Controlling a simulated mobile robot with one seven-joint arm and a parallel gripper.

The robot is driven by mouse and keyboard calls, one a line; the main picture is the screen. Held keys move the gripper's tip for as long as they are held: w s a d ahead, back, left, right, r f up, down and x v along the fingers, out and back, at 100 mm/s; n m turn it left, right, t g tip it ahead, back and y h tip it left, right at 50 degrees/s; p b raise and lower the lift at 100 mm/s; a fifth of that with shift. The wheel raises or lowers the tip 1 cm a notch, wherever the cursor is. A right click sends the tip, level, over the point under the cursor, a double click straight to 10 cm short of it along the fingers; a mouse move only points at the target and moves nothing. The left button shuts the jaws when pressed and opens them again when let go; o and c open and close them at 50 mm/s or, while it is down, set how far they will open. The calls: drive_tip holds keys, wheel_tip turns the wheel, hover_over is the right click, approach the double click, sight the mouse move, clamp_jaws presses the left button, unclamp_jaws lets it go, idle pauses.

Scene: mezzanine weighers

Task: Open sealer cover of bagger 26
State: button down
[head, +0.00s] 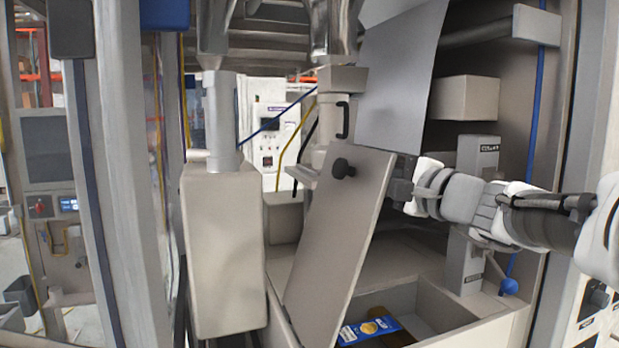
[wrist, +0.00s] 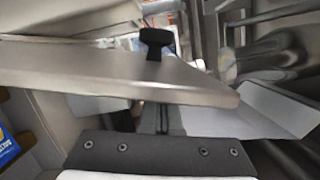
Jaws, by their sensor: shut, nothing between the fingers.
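The sealer cover (head: 335,240) is a beige flat panel with a black knob (head: 343,168) near its top. It stands tilted out from the machine, with an open cavity to its right. My gripper (head: 393,188) reaches in from the right, shut and empty, beside the cover's upper right edge on the inner side. In the wrist view the cover (wrist: 110,72) crosses the picture edge-on, with the knob (wrist: 156,42) on its far face. The shut fingers (wrist: 161,120) are close to the panel, partly hidden by it; contact cannot be told. No bagger number is readable.
A beige box-shaped housing (head: 224,250) stands left of the cover. A grey sheet (head: 398,75) slopes above it. A blue bag (head: 368,331) lies in the bin below. A blue-knobbed lever (head: 509,287) is at lower right, and a frame post (head: 572,150) stands at right.

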drive_tip(key=s+a+r+n+g+b, duration=0.1)
drive_tip(key=s+a+n+b, duration=0.3)
drive_tip(key=a, duration=0.8)
drive_tip(key=shift+a+r, duration=0.2)
drive_tip(key=shift+r, duration=0.4)
